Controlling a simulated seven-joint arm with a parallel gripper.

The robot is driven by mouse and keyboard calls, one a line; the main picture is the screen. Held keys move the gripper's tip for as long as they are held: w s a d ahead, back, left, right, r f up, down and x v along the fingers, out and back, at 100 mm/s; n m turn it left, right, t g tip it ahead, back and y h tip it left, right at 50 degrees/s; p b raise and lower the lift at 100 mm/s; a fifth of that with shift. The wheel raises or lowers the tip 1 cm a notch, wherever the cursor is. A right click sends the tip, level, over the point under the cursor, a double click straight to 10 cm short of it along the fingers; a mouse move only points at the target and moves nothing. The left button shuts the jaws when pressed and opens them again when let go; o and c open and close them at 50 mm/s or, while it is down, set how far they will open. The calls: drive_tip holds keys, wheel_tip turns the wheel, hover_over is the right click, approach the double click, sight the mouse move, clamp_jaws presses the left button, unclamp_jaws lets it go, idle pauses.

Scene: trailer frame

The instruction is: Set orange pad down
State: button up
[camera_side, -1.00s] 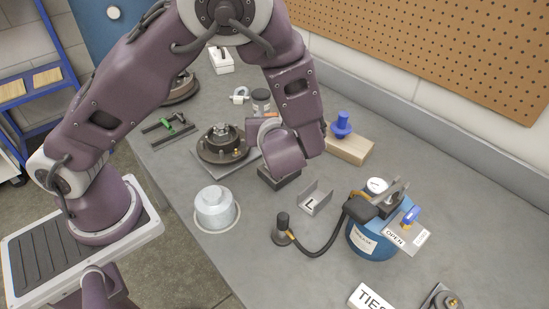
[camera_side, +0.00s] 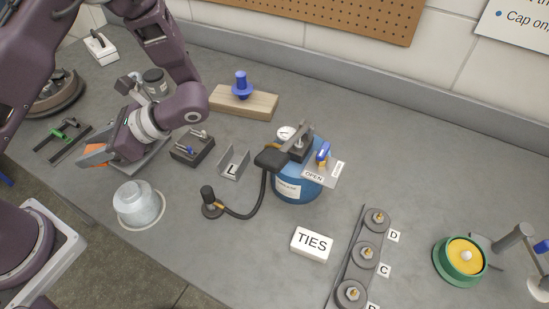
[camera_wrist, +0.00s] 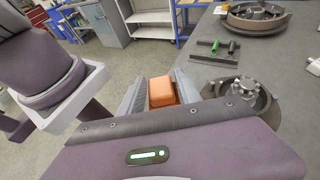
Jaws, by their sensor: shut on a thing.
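The orange pad shows between my jaws in the wrist view (camera_wrist: 161,90). It is a small rounded block. My gripper (camera_wrist: 160,92) is shut on it. In the side view the orange pad (camera_side: 97,150) shows only partly, and my gripper (camera_side: 97,155) points left, near the front edge of the bench. My wrist partly hides the hub and its plate behind the gripper. In the wrist view the studded hub (camera_wrist: 243,97) is just right of the jaws. I cannot tell how high the pad is above the bench.
A clear canister (camera_side: 138,204) stands in front of the gripper. A dark block (camera_side: 192,147), an L bracket (camera_side: 233,163) and a blue tank (camera_side: 297,186) are to the right. Bare bench lies between several of these.

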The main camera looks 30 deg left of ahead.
drive_tip(key=s+d+n+g+h, duration=0.1)
drive_tip(key=d+n+g+h, duration=0.1)
drive_tip(key=d, duration=0.1)
drive_tip(key=s+d+f+n+g+h, duration=0.1)
drive_tip(key=d+n+g+h, duration=0.1)
drive_tip(key=n+h, duration=0.1)
drive_tip(key=d+f+n+g+h, duration=0.1)
drive_tip(key=d+n+h, duration=0.1)
drive_tip(key=d+n, duration=0.1)
drive_tip(key=shift+s+d+f+g+h, duration=0.25)
drive_tip(key=shift+s+d+g+h, duration=0.05)
drive_tip(key=shift+s+g+h, duration=0.1)
drive_tip(key=w+d+r+n+t+h, duration=0.1)
drive_tip(key=w+d+n+t+h, duration=0.2)
drive_tip(key=w+d+n+h, duration=0.95)
drive_tip(key=w+d+r+n+t+h, duration=0.2)
drive_tip(key=w+d+n+t+h, duration=0.25)
drive_tip(key=w+n+t, duration=0.4)
drive_tip(key=w+a+f+n+t, duration=0.15)
drive_tip(key=w+n+t, duration=0.4)
drive_tip(key=w, duration=0.55)
drive_tip(key=shift+t+y, duration=0.3)
drive_tip(key=shift+t, duration=0.4)
wheel_tip(320, 180, down, 10)
drive_tip(key=shift+s+f, duration=0.1)
drive_tip(key=shift+f, duration=0.05)
